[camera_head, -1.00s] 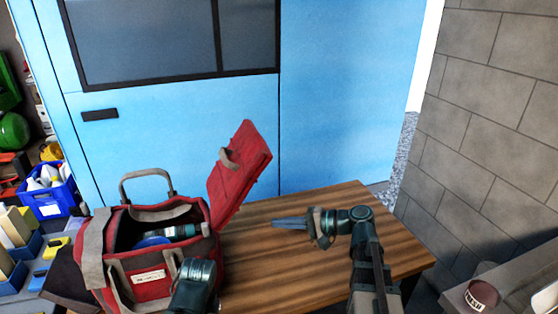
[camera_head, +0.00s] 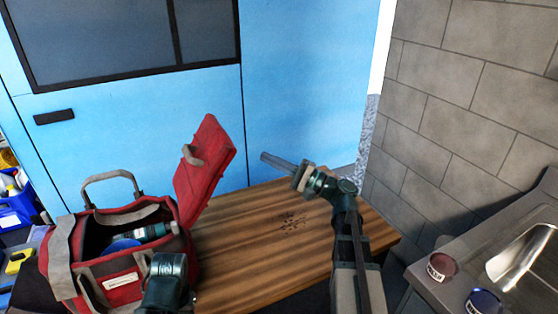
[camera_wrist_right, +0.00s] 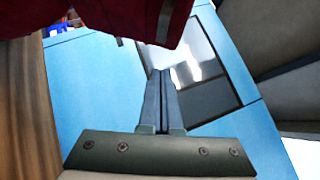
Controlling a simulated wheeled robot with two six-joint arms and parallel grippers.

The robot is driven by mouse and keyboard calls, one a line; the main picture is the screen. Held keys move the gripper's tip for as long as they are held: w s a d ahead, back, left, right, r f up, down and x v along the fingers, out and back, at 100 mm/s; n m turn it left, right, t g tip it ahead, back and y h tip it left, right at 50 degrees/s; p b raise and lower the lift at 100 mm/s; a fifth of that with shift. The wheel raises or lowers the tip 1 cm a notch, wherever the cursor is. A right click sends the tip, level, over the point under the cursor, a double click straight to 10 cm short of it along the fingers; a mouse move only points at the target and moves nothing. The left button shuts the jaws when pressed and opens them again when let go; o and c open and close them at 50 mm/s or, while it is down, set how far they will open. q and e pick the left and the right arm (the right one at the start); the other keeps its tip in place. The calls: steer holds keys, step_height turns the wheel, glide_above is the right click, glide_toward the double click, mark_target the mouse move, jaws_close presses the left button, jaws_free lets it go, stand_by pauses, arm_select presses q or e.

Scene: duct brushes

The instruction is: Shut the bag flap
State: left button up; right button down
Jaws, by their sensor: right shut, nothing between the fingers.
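The red and grey bag (camera_head: 115,262) stands on the left of the wooden table, its top open. A dark bottle-like thing (camera_head: 150,231) and something blue (camera_head: 122,246) lie inside. The red flap (camera_head: 206,172) stands up, tilted, at the bag's right side, with a grey loop (camera_head: 191,155) on it. My right gripper (camera_head: 266,157) is shut and empty, to the right of the flap and apart from it. In the right wrist view its shut fingers (camera_wrist_right: 160,98) point toward a red surface (camera_wrist_right: 120,18), likely the flap. My left arm shows in front of the bag; its fingers are not visible.
The wooden table (camera_head: 240,265) is clear right of the bag, apart from a dark mark (camera_head: 291,221). A blue cabinet (camera_head: 130,130) stands behind. A counter with a sink (camera_head: 525,262) and two round containers (camera_head: 442,266) is at the right. A blue bin (camera_head: 14,208) is at the left.

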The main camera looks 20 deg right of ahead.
steer(key=w+a+r+p, duration=0.2)
steer(key=a+r, duration=0.1)
steer(key=a, duration=0.3)
steer(key=shift+w+a, duration=0.4)
